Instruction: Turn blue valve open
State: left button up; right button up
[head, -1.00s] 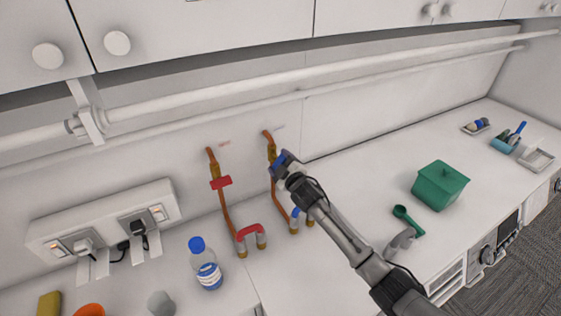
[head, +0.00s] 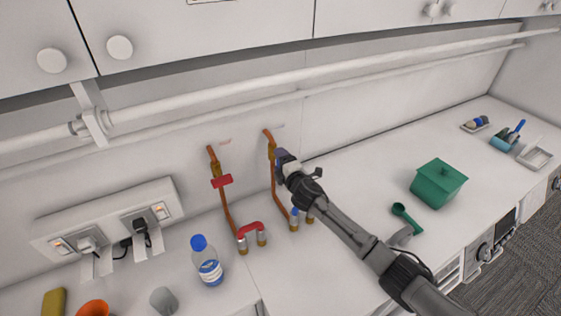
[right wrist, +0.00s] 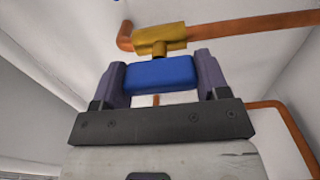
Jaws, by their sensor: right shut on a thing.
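The blue valve handle (right wrist: 160,74) sits between the two purple fingers of my right gripper in the right wrist view, with a finger against each end. Its brass body (right wrist: 160,40) is just beyond it, on a copper pipe (right wrist: 240,29). In the head view my right gripper (head: 281,158) is at the right-hand wall pipe (head: 274,185), shut on the handle. There the gripper hides most of the handle. My left gripper is in neither view.
A red valve (head: 221,181) is on the pipe to the left, above a red-handled tap (head: 250,230). A blue-topped tap (head: 295,215) stands below my gripper. A bottle (head: 208,262) is at left; a green box (head: 438,183) and scoop (head: 404,214) are at right.

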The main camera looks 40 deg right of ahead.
dwell(0.6)
jog(key=o, duration=0.9)
jog(key=shift+o, duration=0.2)
jog(key=shift+s, duration=0.1)
jog(key=shift+s, duration=0.3)
jog(key=s+a+b, duration=0.1)
jog(key=s+a, duration=0.1)
jog(key=s, duration=1)
jog(key=shift+s+a+b, duration=0.3)
jog(key=shift+s+b, duration=0.1)
